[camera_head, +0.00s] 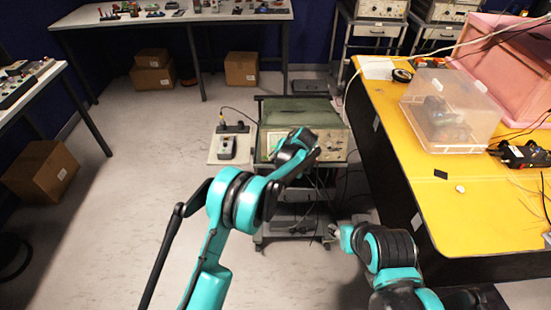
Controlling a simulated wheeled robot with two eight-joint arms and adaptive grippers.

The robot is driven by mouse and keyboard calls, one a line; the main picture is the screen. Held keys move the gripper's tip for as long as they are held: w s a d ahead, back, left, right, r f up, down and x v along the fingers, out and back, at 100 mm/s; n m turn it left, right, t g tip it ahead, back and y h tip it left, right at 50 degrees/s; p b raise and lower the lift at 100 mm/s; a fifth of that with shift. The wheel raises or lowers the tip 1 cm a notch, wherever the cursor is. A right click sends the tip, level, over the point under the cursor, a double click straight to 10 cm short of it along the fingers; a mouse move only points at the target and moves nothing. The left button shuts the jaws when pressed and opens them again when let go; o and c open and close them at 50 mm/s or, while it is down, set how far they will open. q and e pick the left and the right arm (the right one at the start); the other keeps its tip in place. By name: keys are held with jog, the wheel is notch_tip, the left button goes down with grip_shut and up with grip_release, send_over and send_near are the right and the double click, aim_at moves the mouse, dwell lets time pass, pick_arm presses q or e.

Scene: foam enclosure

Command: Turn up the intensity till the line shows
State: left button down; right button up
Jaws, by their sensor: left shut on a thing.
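A green-topped oscilloscope (296,110) stands on a small cart in the middle of the head view. Its pale screen (274,142) is partly visible at the left of its front; I cannot make out a line on it. My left gripper (312,155) is at the front panel, right of the screen, shut on a knob there. The arm hides the knob and part of the panel. My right gripper (334,231) is low, in front of the cart and apart from the oscilloscope; its fingers are too small to read.
A yellow table (480,222) stands close on the right, with a clear plastic box (447,112) and a pink crate (507,65). A small handheld device (227,147) lies on a shelf left of the oscilloscope. Cables hang at the cart's front.

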pick_arm(q)
jog(key=c, duration=1.6)
grip_release()
jog(key=shift+r, duration=0.1)
jog(key=v, duration=0.7)
jog(key=shift+s+d+r, duration=0.1)
jog(key=shift+s+r, duration=0.1)
jog(key=shift+r, duration=0.1)
